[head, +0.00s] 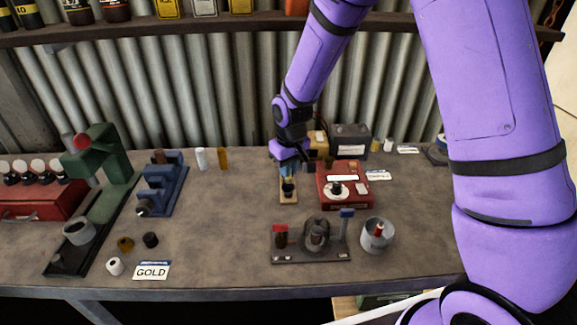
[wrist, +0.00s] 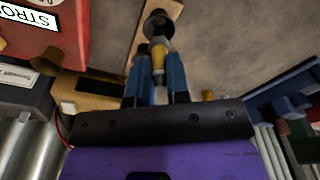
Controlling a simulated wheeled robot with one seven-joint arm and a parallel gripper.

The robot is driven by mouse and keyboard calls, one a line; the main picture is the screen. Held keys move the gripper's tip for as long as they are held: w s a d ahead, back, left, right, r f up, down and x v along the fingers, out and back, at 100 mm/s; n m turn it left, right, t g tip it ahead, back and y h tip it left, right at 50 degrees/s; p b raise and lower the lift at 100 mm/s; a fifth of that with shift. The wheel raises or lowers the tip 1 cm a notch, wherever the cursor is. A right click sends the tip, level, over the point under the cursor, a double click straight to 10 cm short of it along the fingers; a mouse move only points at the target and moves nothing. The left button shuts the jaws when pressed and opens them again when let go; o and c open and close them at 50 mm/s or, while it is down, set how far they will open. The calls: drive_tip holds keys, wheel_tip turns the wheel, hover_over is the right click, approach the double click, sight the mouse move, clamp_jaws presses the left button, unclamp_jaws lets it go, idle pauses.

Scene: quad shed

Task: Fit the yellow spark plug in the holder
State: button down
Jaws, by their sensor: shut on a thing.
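The yellow spark plug (wrist: 158,62) is between the two blue fingers of my gripper (wrist: 155,88) in the wrist view, and the fingers are shut on it. A black round holder (wrist: 158,24) stands on a light wooden strip (wrist: 128,42) just past the plug's far end. The plug's end lies against or over the holder's near side in this view; I cannot tell whether it is inside. In the head view my gripper (head: 288,166) is directly above the black holder (head: 288,188) on its wooden strip (head: 289,201), and the plug is mostly hidden.
A red box (head: 328,200) stands close right of the holder, with a dark grey box (head: 350,140) behind. A tray with clamps (head: 310,256) and a grey cup (head: 368,242) are in front.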

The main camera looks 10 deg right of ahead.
drive_tip(key=shift+f, duration=1.5)
idle(0.8)
drive_tip(key=c, duration=0.6)
unclamp_jaws()
drive_tip(key=shift+r, duration=3.5)
